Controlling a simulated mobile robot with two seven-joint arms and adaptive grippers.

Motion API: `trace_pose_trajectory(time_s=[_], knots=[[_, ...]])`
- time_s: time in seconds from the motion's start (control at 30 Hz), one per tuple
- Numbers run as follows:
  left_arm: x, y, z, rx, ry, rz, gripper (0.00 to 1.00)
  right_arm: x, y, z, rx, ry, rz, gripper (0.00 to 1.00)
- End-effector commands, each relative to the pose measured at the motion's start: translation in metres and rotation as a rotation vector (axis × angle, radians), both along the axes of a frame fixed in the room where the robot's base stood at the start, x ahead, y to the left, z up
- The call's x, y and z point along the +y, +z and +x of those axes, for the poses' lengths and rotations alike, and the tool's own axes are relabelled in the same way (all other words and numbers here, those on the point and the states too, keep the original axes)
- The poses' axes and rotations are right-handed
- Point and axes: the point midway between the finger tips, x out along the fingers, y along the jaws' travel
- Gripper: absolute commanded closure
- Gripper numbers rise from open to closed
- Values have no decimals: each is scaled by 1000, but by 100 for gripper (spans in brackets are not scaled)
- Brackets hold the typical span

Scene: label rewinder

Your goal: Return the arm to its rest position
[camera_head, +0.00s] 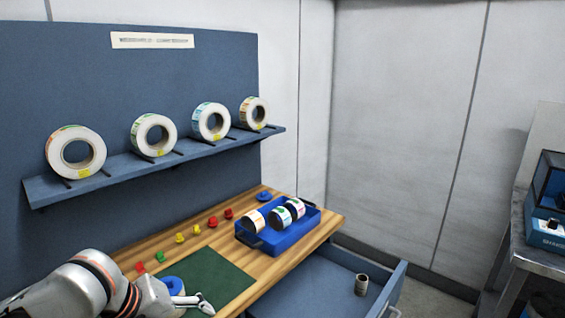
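My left arm comes in from the bottom left, and its gripper (203,305) is low over the front part of the dark green mat (222,277). The fingers are small and partly cut off by the lower edge, so I cannot tell whether they are open or shut. A blue round piece (173,284) shows just behind the gripper; I cannot tell whether they touch. My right gripper is not in view.
Several label rolls (99,153) stand on the wall shelf (110,181). A blue tray (284,238) with rolls, small coloured knobs (180,238) and a blue knob (264,196) are on the wooden table (325,224). An open drawer (320,285) holds a small cylinder (361,285). A metal bench (541,257) stands right.

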Motion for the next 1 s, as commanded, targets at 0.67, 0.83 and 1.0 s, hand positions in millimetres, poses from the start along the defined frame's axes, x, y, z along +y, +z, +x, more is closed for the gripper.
trace_pose_trajectory(time_s=[0.67,0.83,1.0], knots=[[-65,-170,-6,247,1101,-1033,24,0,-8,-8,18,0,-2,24],[-35,-227,-48,256,1382,-1186,24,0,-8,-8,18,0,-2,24],[-6,-271,-101,242,1588,-1271,24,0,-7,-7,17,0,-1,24]])
